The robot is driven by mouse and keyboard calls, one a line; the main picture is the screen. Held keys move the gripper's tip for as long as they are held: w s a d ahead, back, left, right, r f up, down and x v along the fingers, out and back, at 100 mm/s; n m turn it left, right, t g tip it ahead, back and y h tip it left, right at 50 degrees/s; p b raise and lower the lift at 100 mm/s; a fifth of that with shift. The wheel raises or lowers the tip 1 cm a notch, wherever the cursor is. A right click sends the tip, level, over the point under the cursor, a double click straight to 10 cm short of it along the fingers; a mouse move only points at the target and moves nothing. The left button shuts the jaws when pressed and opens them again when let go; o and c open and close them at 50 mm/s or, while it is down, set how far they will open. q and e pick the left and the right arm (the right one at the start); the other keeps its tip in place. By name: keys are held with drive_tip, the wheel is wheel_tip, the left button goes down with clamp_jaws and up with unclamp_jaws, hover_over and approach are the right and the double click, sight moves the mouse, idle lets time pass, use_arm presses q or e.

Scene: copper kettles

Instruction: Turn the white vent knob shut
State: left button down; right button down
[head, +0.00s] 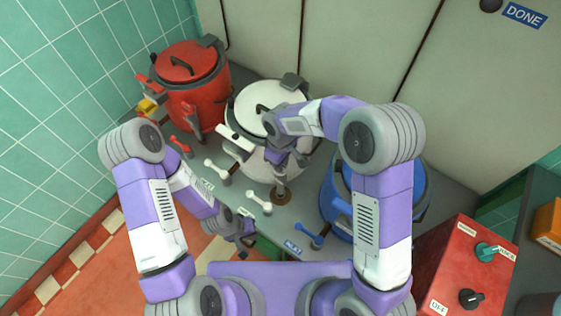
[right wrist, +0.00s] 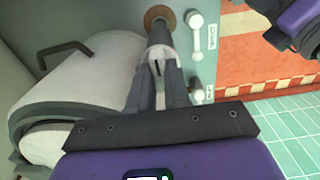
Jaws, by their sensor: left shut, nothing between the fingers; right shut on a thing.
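The white kettle (head: 265,103) stands between the other kettles. Two white bar-shaped knobs, an upper one (head: 216,170) and a lower one (head: 259,202), sit on the bench front. They also show in the right wrist view (right wrist: 195,20), with labels too small to read, so I cannot tell which is the vent. My right gripper (head: 284,160) is shut on a slim part at the white kettle's spout (right wrist: 160,38), above a brown ring (right wrist: 157,14); its fingers hide most of that part. My left gripper (head: 244,238) is shut and empty, below the lower white knob and apart from it.
A red kettle (head: 192,82) with a red knob (head: 180,145) stands left. A blue kettle (head: 402,190) with a blue knob (head: 309,235) stands right, partly behind my right arm. A red control box (head: 465,262) is at lower right. A tiled wall (head: 60,110) bounds the left.

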drive_tip(key=c, duration=1.1)
unclamp_jaws()
wheel_tip(320, 180, up, 8)
drive_tip(key=shift+f+p, duration=0.2)
drive_tip(key=shift+p, duration=0.65)
